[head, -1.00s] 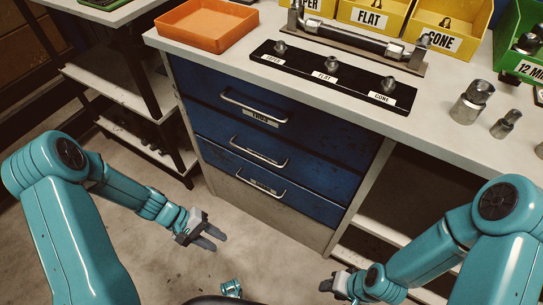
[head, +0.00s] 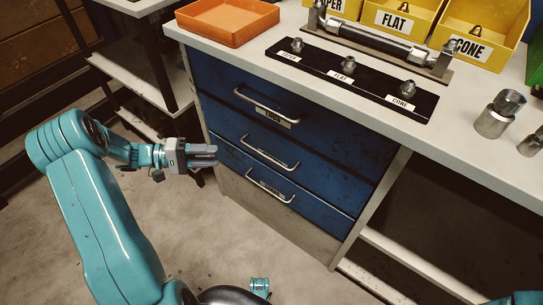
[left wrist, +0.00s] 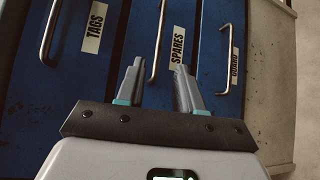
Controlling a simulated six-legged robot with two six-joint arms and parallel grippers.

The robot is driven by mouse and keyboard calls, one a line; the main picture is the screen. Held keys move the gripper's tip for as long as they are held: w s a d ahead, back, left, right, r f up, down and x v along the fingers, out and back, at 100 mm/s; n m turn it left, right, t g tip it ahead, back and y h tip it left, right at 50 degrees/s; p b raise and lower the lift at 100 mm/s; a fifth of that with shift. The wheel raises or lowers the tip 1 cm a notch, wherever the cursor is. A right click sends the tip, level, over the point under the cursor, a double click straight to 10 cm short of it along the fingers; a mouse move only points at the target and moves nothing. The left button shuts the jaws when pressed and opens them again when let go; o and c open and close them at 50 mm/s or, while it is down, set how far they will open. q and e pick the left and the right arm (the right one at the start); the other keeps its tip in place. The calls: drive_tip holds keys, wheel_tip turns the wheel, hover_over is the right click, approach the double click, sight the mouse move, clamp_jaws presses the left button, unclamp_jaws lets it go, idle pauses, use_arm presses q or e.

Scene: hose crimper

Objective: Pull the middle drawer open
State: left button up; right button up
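The blue middle drawer (head: 231,149) is shut, with a silver bar handle (head: 264,152) on its front. In the left wrist view its handle (left wrist: 159,42) runs up and down beside the SPARES label (left wrist: 177,43). My left gripper (head: 214,156) is open and empty, left of the handle in the head view. In the left wrist view its fingertips (left wrist: 159,68) are apart, with the lower end of the handle showing between them. I see no contact with the handle. My right gripper is out of view.
The TAGS drawer handle (head: 267,106) is above and the GUARD drawer handle (head: 270,187) below. The bench top (head: 230,58) carries an orange tray (head: 228,22) and a black fitting rack (head: 350,80). A shelf unit (head: 135,62) stands left. The floor before the drawers is clear.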

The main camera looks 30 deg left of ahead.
sight(262, 156)
use_arm(q)
drive_tip(key=b+x, duration=0.2)
drive_tip(key=x, duration=1.3)
drive_tip(key=shift+w+d+f, duration=0.1)
drive_tip(key=shift+d, duration=0.15)
clamp_jaws()
